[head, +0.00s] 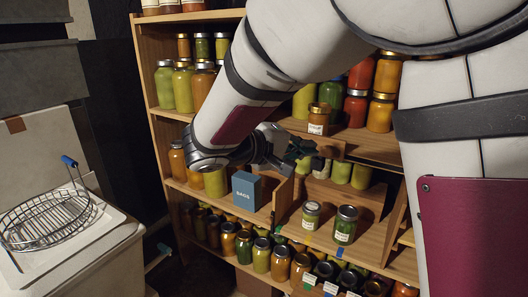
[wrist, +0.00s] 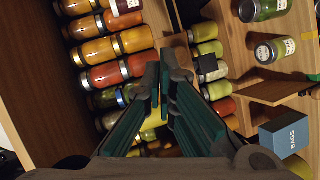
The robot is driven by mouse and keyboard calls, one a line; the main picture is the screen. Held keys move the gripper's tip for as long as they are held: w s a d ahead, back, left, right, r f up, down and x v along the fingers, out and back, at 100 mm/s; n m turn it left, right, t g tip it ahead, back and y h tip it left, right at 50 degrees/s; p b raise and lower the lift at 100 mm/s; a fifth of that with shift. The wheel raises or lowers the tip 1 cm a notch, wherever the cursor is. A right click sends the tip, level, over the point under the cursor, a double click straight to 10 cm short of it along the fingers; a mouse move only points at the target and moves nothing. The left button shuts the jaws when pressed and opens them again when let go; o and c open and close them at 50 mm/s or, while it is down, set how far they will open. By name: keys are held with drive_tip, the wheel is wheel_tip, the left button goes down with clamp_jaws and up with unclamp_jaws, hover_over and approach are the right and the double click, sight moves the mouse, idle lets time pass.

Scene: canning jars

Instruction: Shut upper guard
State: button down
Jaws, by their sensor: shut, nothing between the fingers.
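A short wooden panel (head: 283,195) stands out from the shelf front between the blue box and two green jars; it also shows in the wrist view (wrist: 272,92). It looks like a guard standing open, but I cannot tell for certain whether it is the upper one. My gripper (head: 297,150) is in front of the shelves, above and a little right of this panel, apart from it. In the wrist view, its dark green fingers (wrist: 160,92) are together and empty. My forearm hides part of the upper shelves.
The blue BAGS box (head: 247,190) stands left of the panel. Two labelled green jars, one small (head: 311,214) and one larger (head: 345,225), stand right of it. Jars crowd the shelves around. A wire basket (head: 48,218) rests on a pale counter at left.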

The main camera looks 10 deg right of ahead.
sight(319, 141)
drive_tip(key=w+a+f+n+t+b, duration=0.1)
drive_tip(key=w+a+f+t+b, duration=0.1)
drive_tip(key=w+a+f+t, duration=0.3)
drive_tip(key=shift+g+h, duration=0.3)
drive_tip(key=shift+g, duration=0.3)
drive_tip(key=w+d, duration=0.2)
drive_tip(key=w+d+r, duration=0.1)
drive_tip(key=w+d, duration=0.3)
drive_tip(key=shift+w+d+r+p, duration=0.15)
drive_tip(key=shift+w+r+p, duration=0.15)
drive_tip(key=shift+w+p, duration=0.1)
drive_tip(key=shift+s+d+f, duration=0.2)
drive_tip(key=shift+s+d, duration=0.2)
drive_tip(key=shift+d, duration=0.25)
drive_tip(key=shift+s+d+f, duration=0.15)
drive_tip(key=shift+s+d, duration=0.25)
drive_tip(key=shift+d, duration=0.2)
drive_tip(key=shift+s+d+f, duration=0.2)
drive_tip(key=shift+s+d, duration=0.1)
drive_tip(key=shift+d, duration=0.1)
